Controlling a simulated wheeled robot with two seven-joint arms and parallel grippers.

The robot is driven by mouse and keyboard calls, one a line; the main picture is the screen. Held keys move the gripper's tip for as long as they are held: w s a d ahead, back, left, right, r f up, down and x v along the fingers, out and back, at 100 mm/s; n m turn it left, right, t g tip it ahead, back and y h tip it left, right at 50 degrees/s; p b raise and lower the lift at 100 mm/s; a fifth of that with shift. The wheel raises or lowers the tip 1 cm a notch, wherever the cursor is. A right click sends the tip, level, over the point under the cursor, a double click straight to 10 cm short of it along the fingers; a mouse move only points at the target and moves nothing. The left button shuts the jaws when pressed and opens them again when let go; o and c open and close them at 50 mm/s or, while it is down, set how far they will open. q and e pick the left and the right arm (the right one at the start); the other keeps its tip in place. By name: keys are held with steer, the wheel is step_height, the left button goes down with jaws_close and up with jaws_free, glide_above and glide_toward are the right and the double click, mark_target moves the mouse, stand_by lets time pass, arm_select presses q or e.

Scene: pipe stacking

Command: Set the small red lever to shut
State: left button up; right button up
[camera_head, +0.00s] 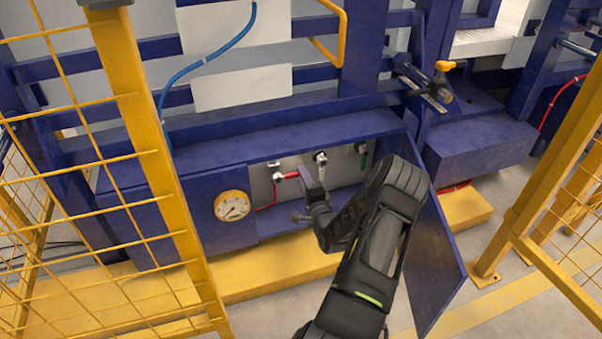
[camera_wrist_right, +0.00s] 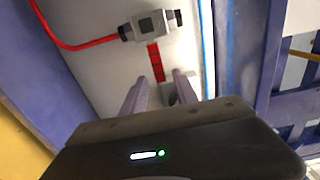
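The small red lever (camera_head: 291,175) sits on a grey valve (camera_head: 277,177) inside the open blue cabinet. In the right wrist view the red lever (camera_wrist_right: 156,62) extends from the grey valve body (camera_wrist_right: 150,24) toward my gripper. My right gripper (camera_head: 311,181) is just to the right of the lever in the head view. In the wrist view the right gripper (camera_wrist_right: 161,79) is open, its two fingers apart, with the lever's end in line with the gap. I cannot tell whether a finger touches it. My left gripper is not in view.
A gauge (camera_head: 232,205) is left of the opening. Two other valves (camera_head: 320,158) (camera_head: 361,148) sit to the right of the red lever. The open blue door (camera_head: 437,255) stands right of my arm. Yellow mesh fences (camera_head: 160,150) (camera_head: 555,200) flank both sides.

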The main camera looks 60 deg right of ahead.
steer(key=p+v, duration=0.1)
steer(key=v, duration=0.4)
steer(key=shift+s+a, duration=0.15)
stand_by(0.4)
